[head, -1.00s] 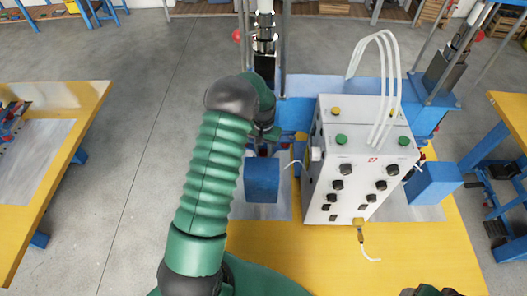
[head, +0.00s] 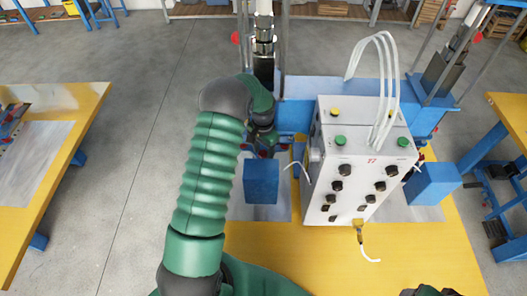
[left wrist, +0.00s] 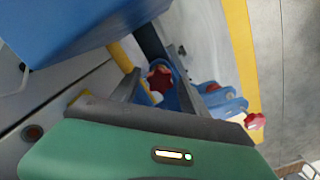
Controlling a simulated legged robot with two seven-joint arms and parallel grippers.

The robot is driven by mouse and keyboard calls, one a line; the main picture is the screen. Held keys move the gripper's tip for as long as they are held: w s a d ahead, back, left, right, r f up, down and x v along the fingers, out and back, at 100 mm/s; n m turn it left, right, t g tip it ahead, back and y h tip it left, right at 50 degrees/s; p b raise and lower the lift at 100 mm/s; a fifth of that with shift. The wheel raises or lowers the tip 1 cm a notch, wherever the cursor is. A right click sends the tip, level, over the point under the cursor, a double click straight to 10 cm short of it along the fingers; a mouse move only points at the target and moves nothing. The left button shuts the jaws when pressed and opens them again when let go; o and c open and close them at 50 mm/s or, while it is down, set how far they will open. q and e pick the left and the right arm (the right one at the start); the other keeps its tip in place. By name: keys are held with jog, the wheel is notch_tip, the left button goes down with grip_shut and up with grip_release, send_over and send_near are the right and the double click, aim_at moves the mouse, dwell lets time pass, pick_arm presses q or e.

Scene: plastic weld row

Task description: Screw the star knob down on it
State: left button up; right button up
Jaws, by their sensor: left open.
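A red star knob (left wrist: 160,80) shows in the left wrist view, between the two grey fingers of my left gripper (head: 264,147). The fingers are open and stand apart on either side of it; I cannot tell whether either touches it. A second red knob (left wrist: 254,122) sits farther right, on the end of a blue part (left wrist: 222,102). In the head view my left gripper is by the blue fixture, behind a blue block (head: 261,181), and largely hidden by my own arm. What lies under the first knob is hidden. My right gripper is not clearly visible.
A white control box (head: 350,165) with knobs and hoses stands close to the right of my left gripper. The blue block stands in front of it. A metal column (head: 264,45) rises behind. The yellow table front (head: 300,240) is clear.

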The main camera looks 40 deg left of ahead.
pick_arm(q)
jog(key=n, duration=0.8)
jog(key=shift+r, duration=0.1)
jog(key=n+p, duration=0.1)
jog(key=n, duration=0.8)
jog(key=shift+s+a+n+p, duration=0.1)
jog(key=shift+n+p, duration=0.2)
jog(key=shift+n, duration=0.1)
